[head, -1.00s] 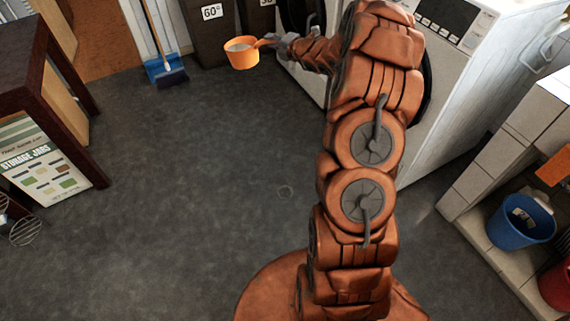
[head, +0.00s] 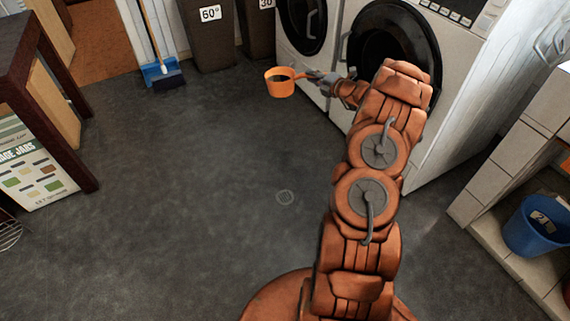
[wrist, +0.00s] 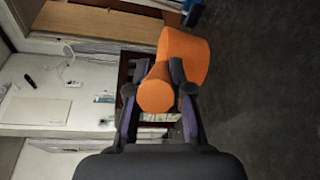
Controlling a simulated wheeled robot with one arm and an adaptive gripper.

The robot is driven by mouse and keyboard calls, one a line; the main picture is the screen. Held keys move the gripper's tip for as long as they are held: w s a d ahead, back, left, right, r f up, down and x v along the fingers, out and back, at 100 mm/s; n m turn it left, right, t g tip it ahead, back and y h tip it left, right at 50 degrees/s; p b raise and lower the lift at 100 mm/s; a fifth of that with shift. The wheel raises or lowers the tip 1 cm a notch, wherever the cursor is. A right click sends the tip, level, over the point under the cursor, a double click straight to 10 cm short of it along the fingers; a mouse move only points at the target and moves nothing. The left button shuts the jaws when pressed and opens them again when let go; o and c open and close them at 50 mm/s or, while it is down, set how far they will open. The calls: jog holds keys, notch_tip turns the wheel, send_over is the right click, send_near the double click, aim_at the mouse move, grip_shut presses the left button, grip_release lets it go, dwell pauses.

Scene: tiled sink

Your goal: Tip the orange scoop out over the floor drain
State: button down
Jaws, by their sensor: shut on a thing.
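The orange scoop (head: 280,86) is a cup with a handle, held in the air in the upper middle of the head view. Its cup is roughly upright and its inside looks dark; I cannot tell what is in it. My gripper (head: 326,80) is shut on the scoop's handle, to the right of the cup. In the wrist view the scoop (wrist: 186,56) sits between the fingers of my gripper (wrist: 158,92), handle end toward the camera.
Front-loading washing machines (head: 385,60) stand behind and right of my arm. Dark bins (head: 208,40) and a blue dustpan with broom (head: 160,72) are at the back. A dark wooden table (head: 40,75) is left, a blue bucket (head: 533,228) right. The middle floor is clear.

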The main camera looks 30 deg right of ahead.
jog(key=s+d+f+b, duration=0.3)
jog(key=s+f+b, duration=0.1)
jog(key=f, duration=0.5)
jog(key=s+d+f+y+b, duration=0.1)
jog(key=s+d+f+b, duration=0.2)
jog(key=f, duration=0.7)
jog(key=s+d+f+b, duration=0.3)
jog(key=s+f+b, duration=0.2)
jog(key=f, duration=0.5)
jog(key=shift+s+n+t+y+b, duration=0.3)
jog(key=shift+t+y+b, duration=0.1)
jog(key=shift+b, duration=0.25)
jog(key=a+r+n+p, duration=0.5)
jog(key=a+p, duration=0.2)
jog(key=p, duration=0.2)
jog(key=shift+s+a+r+h, duration=0.3)
jog(key=shift+s+r+h, duration=0.1)
jog(key=shift+s, duration=0.05)
jog(key=shift+s+a+r+n+p, duration=0.1)
jog(key=shift+a+r+n+p, duration=0.3)
jog(key=shift+a, duration=0.3)
jog(key=shift+s+a+r+n+p, duration=0.1)
jog(key=shift+a+r+n+p, duration=0.15)
jog(key=shift+a+n+p, duration=0.3)
jog(key=shift+s+a+r+n+h+p, duration=0.1)
jog(key=shift+a+r+n+h+p, duration=0.2)
jog(key=shift+a+r+n+p, duration=0.5)
jog(key=shift+s+a+r+n+h+p, duration=0.1)
jog(key=shift+a+r+n+h, duration=0.25)
jog(key=shift+a+n, duration=0.8)
